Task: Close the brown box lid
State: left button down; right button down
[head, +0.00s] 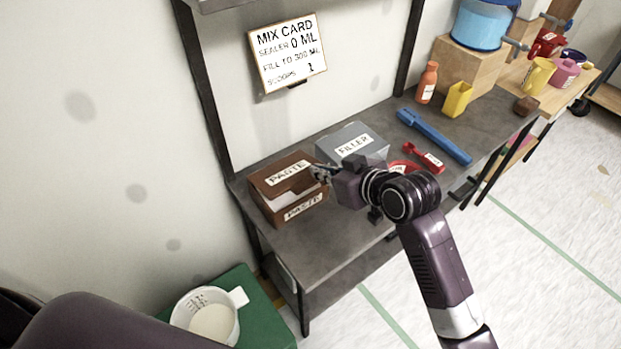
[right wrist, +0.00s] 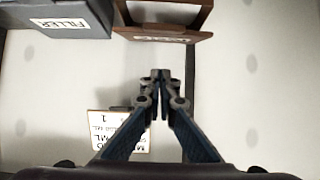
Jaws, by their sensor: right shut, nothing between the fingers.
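The brown box (head: 262,205) labelled PASTE stands at the left end of the grey shelf. Its brown lid (head: 268,178) is tilted up partway, and pale contents show through the gap at the front. My right gripper (head: 319,171) is beside the right edge of the lid in the head view, shut and empty; contact there is hard to tell. In the right wrist view the shut fingers (right wrist: 160,76) lie below the brown box (right wrist: 165,33) in the picture, apart from it. My left gripper is out of view.
A grey FILLER box (head: 365,133) stands just right of the brown box. A red scoop (head: 424,157), a blue tool (head: 435,136) and an orange bottle (head: 427,83) lie or stand farther right. A mix card (head: 287,53) hangs on the wall behind.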

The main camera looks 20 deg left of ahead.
jog(key=p+x, duration=0.1)
jog(key=x, duration=0.4)
jog(key=shift+w+a+f, duration=0.1)
jog(key=shift+w+a, duration=0.05)
jog(key=shift+a, duration=0.05)
jog(key=f, duration=0.1)
jog(key=f+p, duration=0.1)
jog(key=f, duration=0.2)
jog(key=shift+s+d+f, duration=0.1)
jog(key=shift+s+d, duration=0.15)
jog(key=shift+d, duration=0.15)
